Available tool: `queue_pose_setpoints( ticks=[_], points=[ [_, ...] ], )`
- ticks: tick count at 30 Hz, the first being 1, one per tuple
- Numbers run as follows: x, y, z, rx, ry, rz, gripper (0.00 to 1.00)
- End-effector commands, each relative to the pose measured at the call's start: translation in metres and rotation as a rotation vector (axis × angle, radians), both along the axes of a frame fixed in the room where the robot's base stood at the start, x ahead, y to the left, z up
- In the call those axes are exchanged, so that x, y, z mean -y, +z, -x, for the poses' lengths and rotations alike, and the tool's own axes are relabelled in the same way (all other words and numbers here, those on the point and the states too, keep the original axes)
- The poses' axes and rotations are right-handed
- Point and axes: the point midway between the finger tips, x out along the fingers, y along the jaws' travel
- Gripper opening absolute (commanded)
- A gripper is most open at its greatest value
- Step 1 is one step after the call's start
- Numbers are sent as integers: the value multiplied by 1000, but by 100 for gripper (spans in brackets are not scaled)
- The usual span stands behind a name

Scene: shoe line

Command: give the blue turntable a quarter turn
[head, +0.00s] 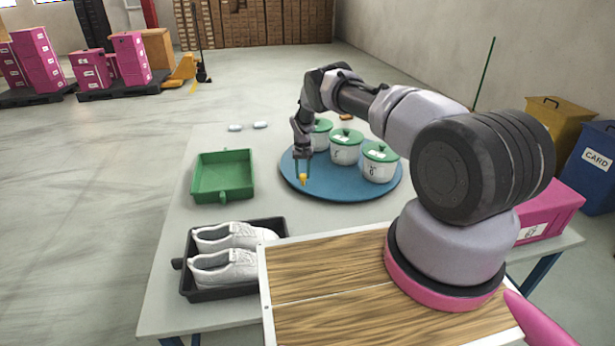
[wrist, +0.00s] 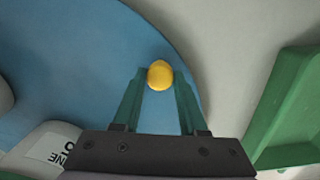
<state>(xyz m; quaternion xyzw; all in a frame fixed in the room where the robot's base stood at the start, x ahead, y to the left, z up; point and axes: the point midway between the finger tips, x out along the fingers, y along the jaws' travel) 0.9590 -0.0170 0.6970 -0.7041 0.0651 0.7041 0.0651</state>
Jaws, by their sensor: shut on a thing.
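The blue turntable (head: 330,189) lies on the grey table in the head view and fills the left of the wrist view (wrist: 60,70). A yellow knob (head: 303,178) stands near its left front edge; it also shows in the wrist view (wrist: 160,75). My gripper (head: 303,172) is down at the turntable's edge, with its fingers (wrist: 158,88) on either side of the knob, shut on it. White pots with green lids stand on the turntable: one in the middle (head: 346,151), one at the right (head: 380,167), and one behind my gripper (head: 321,141), partly hidden.
A green tray (head: 222,195) stands left of the turntable. A black tray (head: 232,291) with white shoes (head: 228,268) is at the front left. A pink box (head: 550,212) is at the right. Two small pale things (head: 248,127) lie at the back. Bare table (head: 190,225) shows at the left.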

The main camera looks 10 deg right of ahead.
Motion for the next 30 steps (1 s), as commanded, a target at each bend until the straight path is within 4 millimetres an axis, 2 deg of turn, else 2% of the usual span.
queue_pose_setpoints(
  ticks=[11, 26, 27, 28, 29, 30],
  points=[
    [-10, 0, -16, 1, -72, -1, 0],
    [-11, 0, -17, 0, -82, 0, 0],
    [-11, 0, -17, 0, -82, 0, 53],
    [-11, 0, -17, 0, -82, -1, 64],
    [-11, 0, -17, 0, -82, 0, 72],
    [-11, 0, -17, 0, -82, 0, 72]
  ],
)
